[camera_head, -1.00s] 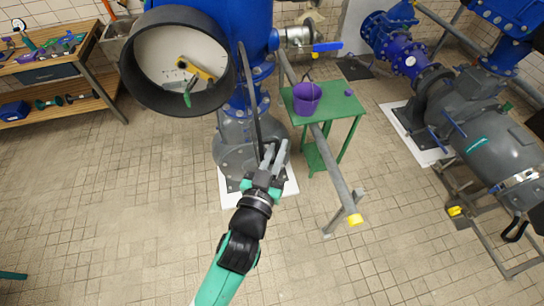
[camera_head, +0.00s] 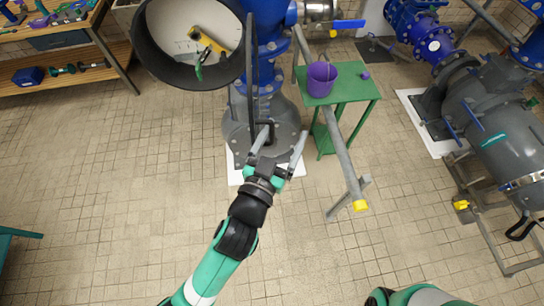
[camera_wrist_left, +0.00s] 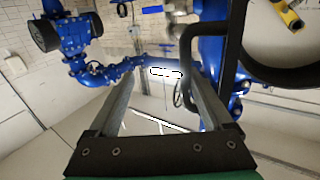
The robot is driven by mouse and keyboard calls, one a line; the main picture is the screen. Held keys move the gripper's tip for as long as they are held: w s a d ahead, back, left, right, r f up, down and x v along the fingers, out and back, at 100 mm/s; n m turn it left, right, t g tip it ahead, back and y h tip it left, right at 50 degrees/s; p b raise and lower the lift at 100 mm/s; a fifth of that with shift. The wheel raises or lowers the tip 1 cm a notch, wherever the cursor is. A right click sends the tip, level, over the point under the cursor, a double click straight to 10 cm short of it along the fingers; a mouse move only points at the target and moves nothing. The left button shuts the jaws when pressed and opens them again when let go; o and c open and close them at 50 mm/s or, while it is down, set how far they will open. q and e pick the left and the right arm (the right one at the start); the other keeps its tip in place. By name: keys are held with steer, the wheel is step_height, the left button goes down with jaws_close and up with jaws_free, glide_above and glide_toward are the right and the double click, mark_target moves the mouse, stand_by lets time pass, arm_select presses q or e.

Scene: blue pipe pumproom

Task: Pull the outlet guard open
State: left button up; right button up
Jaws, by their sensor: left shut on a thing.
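The outlet guard (camera_head: 252,70) is a thin dark round frame, seen nearly edge-on at the right side of the wide black outlet (camera_head: 150,58). Its black handle (camera_head: 264,127) hangs at the lower end. My left gripper (camera_head: 283,138) is at this handle, with its two grey fingers standing well apart. In the left wrist view the guard's black ring (camera_wrist_left: 258,72) is at the upper right, and its bent handle (camera_wrist_left: 190,32) comes down at the right finger. The exact contact is hard to see. My right gripper is out of view.
A green table (camera_head: 345,90) with a purple bucket (camera_head: 321,78) stands to the right. Tiled floor at left is clear.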

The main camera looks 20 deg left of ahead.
arm_select(q)
steer(key=shift+o, duration=1.4)
steer(key=shift+s+d+r+h, duration=0.1)
steer(key=shift+s+d+h, duration=0.1)
steer(key=shift+s, duration=0.4)
steer(key=shift+s+d+h, duration=0.1)
steer(key=shift+s+d, duration=0.1)
steer(key=shift+s, duration=0.4)
steer(key=s, duration=0.6)
steer(key=shift+s+f+b, duration=0.25)
steer(key=shift+s+b, duration=0.05)
steer(key=shift+b, duration=0.1)
steer(key=c, duration=0.5)
steer(key=shift+s+a+r, duration=0.15)
steer(key=shift+s+a, duration=0.1)
steer(key=shift+s, duration=0.2)
